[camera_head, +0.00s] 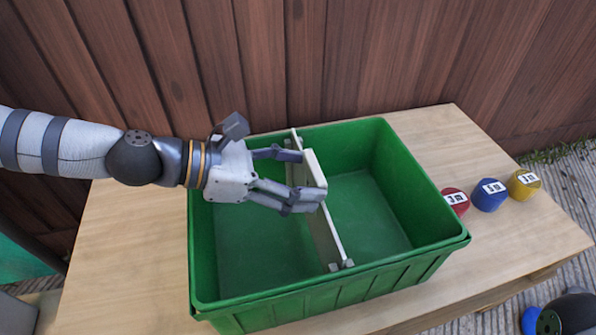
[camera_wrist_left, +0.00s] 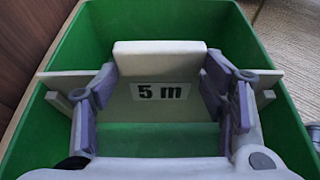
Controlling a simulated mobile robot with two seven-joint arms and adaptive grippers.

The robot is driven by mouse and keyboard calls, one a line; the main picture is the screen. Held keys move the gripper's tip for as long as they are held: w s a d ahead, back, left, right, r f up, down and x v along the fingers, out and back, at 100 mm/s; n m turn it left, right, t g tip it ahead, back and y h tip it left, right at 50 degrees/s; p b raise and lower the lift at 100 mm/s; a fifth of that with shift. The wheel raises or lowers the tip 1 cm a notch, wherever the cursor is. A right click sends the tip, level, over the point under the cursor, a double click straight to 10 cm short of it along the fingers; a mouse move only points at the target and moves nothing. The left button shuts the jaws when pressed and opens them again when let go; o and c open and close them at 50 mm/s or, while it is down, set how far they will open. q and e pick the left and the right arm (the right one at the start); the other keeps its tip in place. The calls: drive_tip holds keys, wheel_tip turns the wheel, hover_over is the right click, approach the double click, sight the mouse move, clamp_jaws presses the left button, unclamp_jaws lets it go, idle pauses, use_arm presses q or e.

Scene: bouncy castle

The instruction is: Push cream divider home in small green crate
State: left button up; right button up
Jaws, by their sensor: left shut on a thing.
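The green crate (camera_head: 228,290) stands open on the wooden table and also fills the wrist view (camera_wrist_left: 60,135). The cream divider (camera_head: 327,235) stands across its middle, between small cream guide pieces (camera_head: 342,265) at the front wall. My left gripper (camera_head: 303,177) is shut on the divider at this block, with fingers on both sides (camera_wrist_left: 160,85). I cannot tell how deep the divider sits in its guides.
A red (camera_head: 456,203), a blue (camera_head: 489,197) and a yellow (camera_head: 523,184) labelled piece stand on the table right of the crate. A wooden fence (camera_head: 385,60) rises behind. The table (camera_head: 120,265) is bare left of the crate.

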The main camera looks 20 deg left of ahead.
use_arm(q)
drive_tip(key=shift+f+b, duration=0.9)
drive_tip(key=shift+f, duration=0.25)
drive_tip(key=o, duration=1.3)
use_arm(e)
drive_tip(key=shift+s+a+f, duration=0.1)
drive_tip(key=shift+s+f, duration=0.15)
drive_tip(key=shift+f, duration=0.45)
use_arm(q)
drive_tip(key=shift+o, duration=0.2)
